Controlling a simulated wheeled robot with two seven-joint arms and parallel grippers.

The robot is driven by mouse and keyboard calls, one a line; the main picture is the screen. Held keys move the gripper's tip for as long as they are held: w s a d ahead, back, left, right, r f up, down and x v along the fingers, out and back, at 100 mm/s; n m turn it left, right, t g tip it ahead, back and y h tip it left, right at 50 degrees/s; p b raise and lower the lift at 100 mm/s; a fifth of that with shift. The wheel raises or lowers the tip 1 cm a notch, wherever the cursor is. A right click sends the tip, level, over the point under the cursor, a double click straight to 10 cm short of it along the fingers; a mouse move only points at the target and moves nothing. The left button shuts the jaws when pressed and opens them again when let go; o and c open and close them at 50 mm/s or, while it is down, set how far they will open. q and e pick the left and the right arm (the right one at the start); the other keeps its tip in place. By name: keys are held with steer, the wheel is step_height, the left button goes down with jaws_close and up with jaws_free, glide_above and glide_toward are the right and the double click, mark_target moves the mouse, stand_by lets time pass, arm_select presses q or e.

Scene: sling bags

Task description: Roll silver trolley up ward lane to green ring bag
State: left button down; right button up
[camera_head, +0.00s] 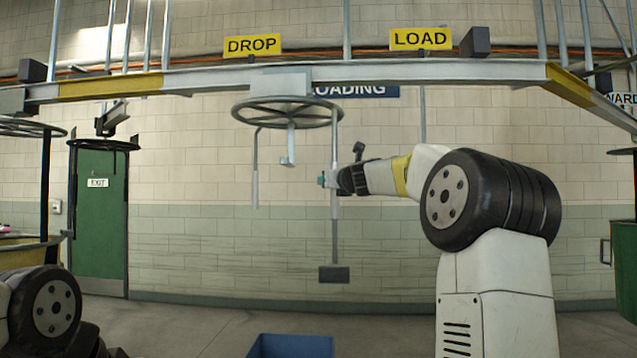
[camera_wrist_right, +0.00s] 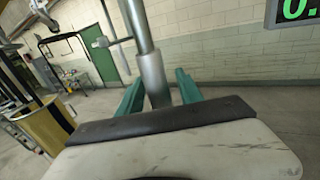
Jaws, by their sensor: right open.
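The silver trolley (camera_head: 275,84) hangs on the overhead rail under the gap between the DROP and LOAD signs, with a dark round ring, a short hook and hanging rods below it. My right gripper (camera_head: 327,180) is beside the long right-hand rod. In the right wrist view, its green fingers (camera_wrist_right: 158,92) are open on either side of a grey rod (camera_wrist_right: 151,72); contact cannot be told. A green bag (camera_head: 625,255) hangs at the far right edge, mostly cut off; whether it is the green ring bag is unclear. My left arm shows at lower left, its gripper out of view.
The overhead rail (camera_head: 400,74) runs across and bends toward me at the right. A yellowish bag (camera_wrist_right: 38,128) hangs at left in the right wrist view. A blue bin (camera_head: 290,346) stands on the floor. A green exit door (camera_head: 98,225) is at the back left.

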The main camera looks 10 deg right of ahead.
jaws_close()
stand_by(1.5)
